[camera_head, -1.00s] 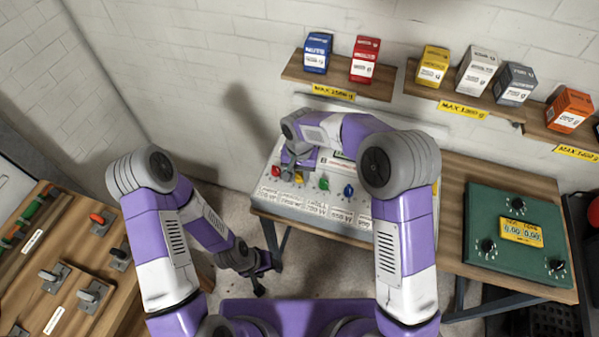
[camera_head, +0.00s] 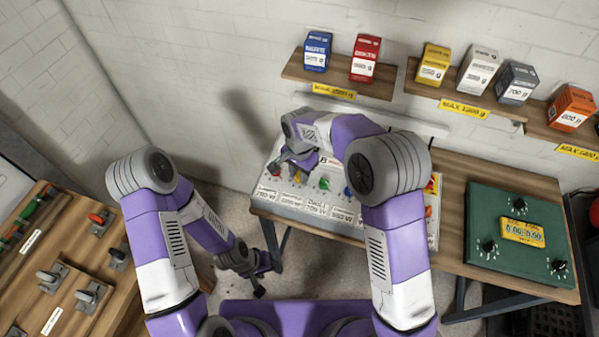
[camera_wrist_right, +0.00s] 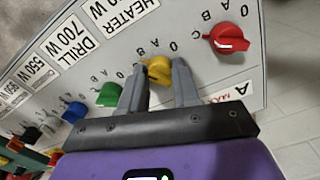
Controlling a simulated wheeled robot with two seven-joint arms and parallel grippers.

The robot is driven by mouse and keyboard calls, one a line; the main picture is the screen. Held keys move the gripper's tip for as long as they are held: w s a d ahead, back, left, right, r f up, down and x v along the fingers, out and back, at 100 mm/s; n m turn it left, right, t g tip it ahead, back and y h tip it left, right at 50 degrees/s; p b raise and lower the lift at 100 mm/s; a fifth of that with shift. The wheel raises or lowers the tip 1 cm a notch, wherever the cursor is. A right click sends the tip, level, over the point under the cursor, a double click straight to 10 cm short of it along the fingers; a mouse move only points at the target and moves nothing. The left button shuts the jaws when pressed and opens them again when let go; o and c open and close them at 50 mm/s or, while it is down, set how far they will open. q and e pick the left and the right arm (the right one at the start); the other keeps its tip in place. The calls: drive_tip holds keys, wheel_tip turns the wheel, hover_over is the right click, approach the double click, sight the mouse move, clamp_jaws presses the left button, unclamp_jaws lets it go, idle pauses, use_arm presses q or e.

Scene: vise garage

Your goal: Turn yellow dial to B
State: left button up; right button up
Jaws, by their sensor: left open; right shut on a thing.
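The yellow dial (camera_wrist_right: 158,70) sits on the light grey panel (camera_wrist_right: 200,28) between the red dial (camera_wrist_right: 229,38) and the green dial (camera_wrist_right: 109,95). My right gripper (camera_wrist_right: 160,75) is shut on the yellow dial, with one finger on each side of it. Letters O, A, B and C ring the dial; its exact pointing is partly hidden by the fingers. In the head view my right gripper (camera_head: 298,168) is over the panel's left part and hides the yellow dial. My left gripper (camera_head: 262,280) is open and empty, low beside the panel's table.
The blue dial (camera_wrist_right: 73,112) and more dials continue along the panel. A green box with black knobs (camera_head: 514,236) stands on the wooden table to the right. A board with levers (camera_head: 70,265) is at the left. Shelves with boxes (camera_head: 338,72) hang above the panel.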

sight(299, 174)
drive_tip(key=shift+m, duration=1.2)
drive_tip(key=o, duration=1)
drive_tip(key=shift+o, duration=0.2)
wheel_tip(299, 174, up, 8)
drive_tip(key=shift+f+p, duration=0.15)
drive_tip(key=shift+p, duration=0.4)
